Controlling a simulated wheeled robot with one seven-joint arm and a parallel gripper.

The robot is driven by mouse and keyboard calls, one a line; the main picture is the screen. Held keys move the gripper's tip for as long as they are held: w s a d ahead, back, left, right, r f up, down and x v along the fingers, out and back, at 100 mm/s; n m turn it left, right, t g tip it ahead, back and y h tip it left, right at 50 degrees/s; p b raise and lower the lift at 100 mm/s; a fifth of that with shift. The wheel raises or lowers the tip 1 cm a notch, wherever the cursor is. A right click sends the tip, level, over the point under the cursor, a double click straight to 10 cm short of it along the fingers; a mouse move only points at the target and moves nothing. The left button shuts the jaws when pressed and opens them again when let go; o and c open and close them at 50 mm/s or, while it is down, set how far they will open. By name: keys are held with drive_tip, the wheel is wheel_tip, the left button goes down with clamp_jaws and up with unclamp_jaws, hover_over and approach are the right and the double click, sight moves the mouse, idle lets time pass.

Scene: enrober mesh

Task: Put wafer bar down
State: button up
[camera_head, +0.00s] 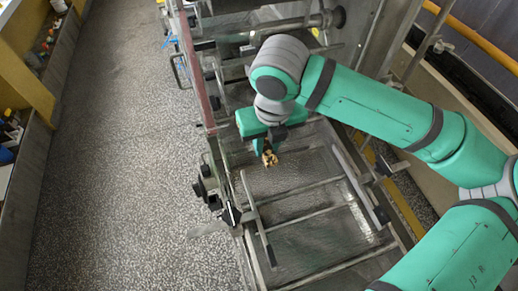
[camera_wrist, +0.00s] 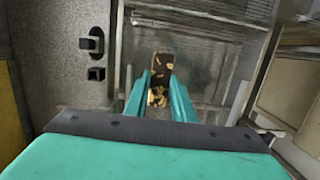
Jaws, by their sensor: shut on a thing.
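My gripper (camera_head: 268,150) is over the far part of the mesh belt (camera_head: 310,235) of the enrober. In the wrist view its two teal fingers (camera_wrist: 160,92) are shut on the wafer bar (camera_wrist: 163,66), a dark brown bar with pale tan patches. The bar sticks out past the fingertips, and a lighter, crumbly-looking part shows between the fingers. In the head view only a small tan and brown end of the wafer bar (camera_head: 269,158) shows below the gripper; the rest is hidden. I cannot tell whether the bar touches the mesh.
Metal cross bars and side rails (camera_head: 258,220) frame the mesh belt. Dark knobs (camera_head: 205,180) stick out on its left side. Speckled floor (camera_head: 125,190) lies open to the left. A shelf with small items (camera_head: 45,45) stands at the far left. The near mesh is bare.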

drive_tip(key=w+f, duration=0.1)
drive_tip(key=w+a+f, duration=0.1)
drive_tip(key=f, duration=0.1)
drive_tip(key=w+f, duration=0.1)
drive_tip(key=f, duration=0.1)
drive_tip(key=shift+w+a, duration=0.3)
drive_tip(key=f, duration=0.2)
drive_tip(key=shift+w+a+f, duration=0.15)
drive_tip(key=shift+w+f, duration=0.25)
drive_tip(key=shift+f, duration=0.5)
drive_tip(key=shift+f, duration=0.25)
drive_tip(key=o, duration=0.8)
drive_tip(key=shift+s, duration=0.1)
drive_tip(key=shift+f, duration=0.1)
drive_tip(key=shift+s+a, duration=0.1)
drive_tip(key=shift+a, duration=0.05)
